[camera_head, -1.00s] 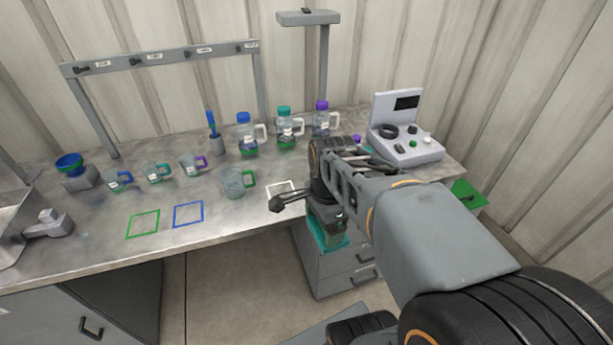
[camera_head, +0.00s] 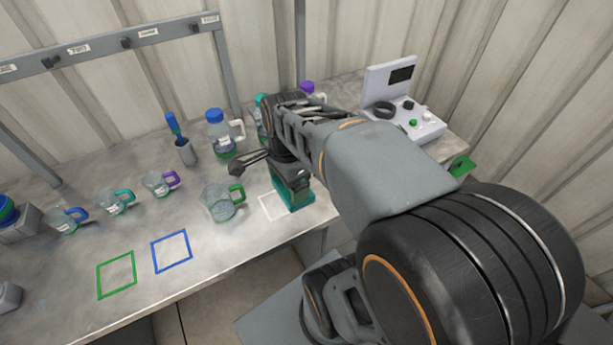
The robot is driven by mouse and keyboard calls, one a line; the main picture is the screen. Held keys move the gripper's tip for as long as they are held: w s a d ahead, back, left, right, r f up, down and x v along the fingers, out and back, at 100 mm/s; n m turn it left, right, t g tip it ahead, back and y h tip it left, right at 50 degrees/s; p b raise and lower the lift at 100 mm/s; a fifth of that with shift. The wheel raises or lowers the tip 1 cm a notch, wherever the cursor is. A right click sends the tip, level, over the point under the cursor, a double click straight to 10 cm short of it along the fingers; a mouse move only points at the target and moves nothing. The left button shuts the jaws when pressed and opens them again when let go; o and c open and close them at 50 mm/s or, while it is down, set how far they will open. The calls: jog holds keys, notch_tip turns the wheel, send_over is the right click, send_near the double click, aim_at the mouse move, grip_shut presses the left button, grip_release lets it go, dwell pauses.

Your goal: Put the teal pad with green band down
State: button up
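The teal pad with green band (camera_head: 294,196) hangs directly under my gripper (camera_head: 288,170), at the front edge of the bench. Its teal lower part shows; its top is hidden by the gripper. My gripper is around its top, and the pad moves with it, so it is held. The pad overlaps the right side of a white square outline (camera_head: 265,204) on the bench. I cannot tell whether its underside touches the bench top.
A glass mug with green handle (camera_head: 222,203) stands just left of the white outline. Blue (camera_head: 171,251) and green (camera_head: 116,275) outlines lie empty farther left. Bottles, including a blue-capped one (camera_head: 222,133), stand behind. A grey console (camera_head: 406,116) is at the right.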

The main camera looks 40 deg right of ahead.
jog(key=w+d+f, duration=0.2)
jog(key=d+f, duration=0.1)
jog(key=w+d+f, duration=0.2)
jog(key=d+f, duration=0.1)
jog(key=d, duration=0.1)
jog(key=w+d+f+p, duration=0.1)
jog(key=w+d+f, duration=0.2)
jog(key=d, duration=0.1)
jog(key=shift+d, duration=0.15)
jog(key=shift+w+d+f, duration=0.1)
jog(key=shift+d+f, duration=0.05)
jog(key=shift+f, duration=0.65)
jog(key=shift+d+f, duration=0.1)
jog(key=shift+f, duration=1.05)
jog(key=shift+f, duration=0.15)
jog(key=o, duration=1)
